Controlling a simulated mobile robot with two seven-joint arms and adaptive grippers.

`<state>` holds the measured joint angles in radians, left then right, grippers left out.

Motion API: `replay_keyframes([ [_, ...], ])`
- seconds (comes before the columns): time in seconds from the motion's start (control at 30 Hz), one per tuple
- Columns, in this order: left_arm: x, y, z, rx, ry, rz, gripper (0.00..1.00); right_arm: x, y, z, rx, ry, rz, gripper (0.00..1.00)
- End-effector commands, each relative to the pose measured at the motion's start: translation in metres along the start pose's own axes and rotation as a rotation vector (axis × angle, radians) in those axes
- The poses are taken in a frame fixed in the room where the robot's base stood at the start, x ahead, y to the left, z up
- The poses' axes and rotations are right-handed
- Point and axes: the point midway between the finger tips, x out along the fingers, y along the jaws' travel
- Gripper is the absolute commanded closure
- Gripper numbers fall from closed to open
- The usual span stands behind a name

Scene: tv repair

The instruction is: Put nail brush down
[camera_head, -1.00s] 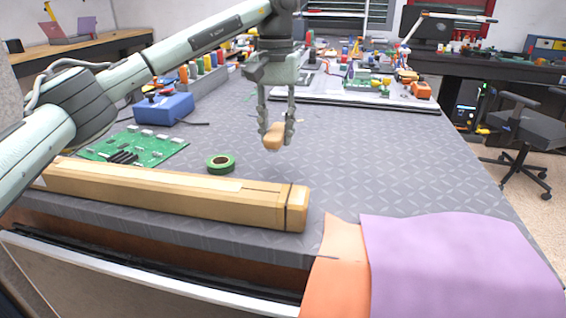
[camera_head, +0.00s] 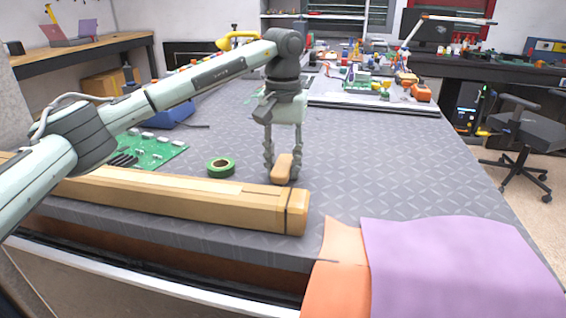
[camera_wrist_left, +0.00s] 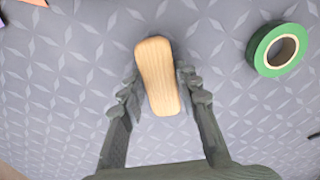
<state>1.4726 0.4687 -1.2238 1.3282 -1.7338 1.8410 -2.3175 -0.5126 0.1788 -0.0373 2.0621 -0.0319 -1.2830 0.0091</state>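The nail brush (camera_head: 283,168) is a small tan wooden block with rounded ends. My left gripper (camera_head: 282,175) points down with one finger on each side of the brush and is shut on it. In the head view the brush is low, at or just above the grey patterned table mat (camera_head: 370,180); I cannot tell whether it touches. In the left wrist view the nail brush (camera_wrist_left: 158,76) sits between the fingertips of the left gripper (camera_wrist_left: 158,88), slightly tilted, over the mat. My right gripper is not in view.
A green tape roll (camera_head: 221,167) lies left of the brush. A green circuit board (camera_head: 160,150) is at the left. A purple cloth (camera_head: 450,262) covers the near right corner. The mat's right side is clear.

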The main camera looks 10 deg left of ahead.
Motion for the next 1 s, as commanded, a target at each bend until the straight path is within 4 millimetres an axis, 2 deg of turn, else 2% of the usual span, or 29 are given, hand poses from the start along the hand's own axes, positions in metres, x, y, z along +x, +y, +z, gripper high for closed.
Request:
replay_keyframes([
  [0.03,0.000,0.000,0.000,0.000,0.000,0.000,0.59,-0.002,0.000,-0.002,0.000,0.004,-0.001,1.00],
  [0.1,0.000,0.000,0.000,0.000,0.000,0.000,0.51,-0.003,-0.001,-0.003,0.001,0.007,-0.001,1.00],
  [0.13,0.000,0.000,0.000,0.000,0.000,0.000,0.50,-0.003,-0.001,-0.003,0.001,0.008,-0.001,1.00],
  [0.37,-0.001,0.000,0.000,0.000,0.000,0.000,0.50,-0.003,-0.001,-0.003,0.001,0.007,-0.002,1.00],
  [0.5,-0.008,0.000,-0.001,0.000,0.002,0.000,0.50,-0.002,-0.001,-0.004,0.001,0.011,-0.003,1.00],
  [0.63,-0.029,0.001,-0.001,0.001,0.004,0.000,0.50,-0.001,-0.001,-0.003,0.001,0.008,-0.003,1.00],
  [1.0,-0.104,0.001,-0.001,0.000,0.002,0.001,0.50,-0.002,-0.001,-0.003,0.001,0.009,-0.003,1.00],
])
